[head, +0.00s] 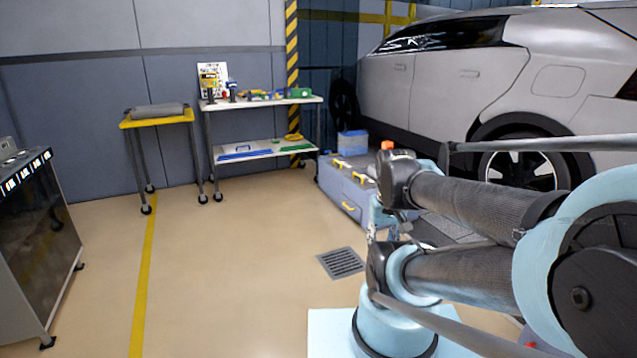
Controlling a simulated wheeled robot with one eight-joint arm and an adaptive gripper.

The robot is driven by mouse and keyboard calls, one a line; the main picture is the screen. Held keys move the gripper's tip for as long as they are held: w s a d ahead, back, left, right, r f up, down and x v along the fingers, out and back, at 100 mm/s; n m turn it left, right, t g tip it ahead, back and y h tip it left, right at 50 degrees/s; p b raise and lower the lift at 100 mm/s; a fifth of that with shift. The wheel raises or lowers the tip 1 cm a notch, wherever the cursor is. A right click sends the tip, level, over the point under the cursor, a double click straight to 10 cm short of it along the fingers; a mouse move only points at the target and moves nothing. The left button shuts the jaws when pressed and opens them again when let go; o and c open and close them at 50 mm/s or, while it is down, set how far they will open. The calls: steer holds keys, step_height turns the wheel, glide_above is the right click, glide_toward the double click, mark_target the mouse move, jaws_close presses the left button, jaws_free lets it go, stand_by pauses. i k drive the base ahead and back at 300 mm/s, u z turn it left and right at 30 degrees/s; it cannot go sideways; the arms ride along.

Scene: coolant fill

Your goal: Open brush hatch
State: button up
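I cannot make out a brush hatch in the head view. A low grey-blue case (345,190) with yellow handles stands on the floor beside the car, partly hidden behind my arm. I cannot tell whether any part of it is the hatch. My arm fills the right side of the view, folded, with its light blue and black links in front of the car. I cannot make out my gripper or its fingers.
A silver car (455,80) stands at the back right. A white-topped bench (262,103) with small items and a yellow cart (158,120) stand by the wall. A dark cabinet (40,235) is at the left. A floor drain (341,263) lies mid-floor. The floor between is clear.

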mark_target(348, 165)
steer(key=z, duration=0.15)
steer(key=i, duration=2.35)
steer(key=z, duration=0.15)
steer(key=i, duration=1.55)
steer(key=z, duration=0.05)
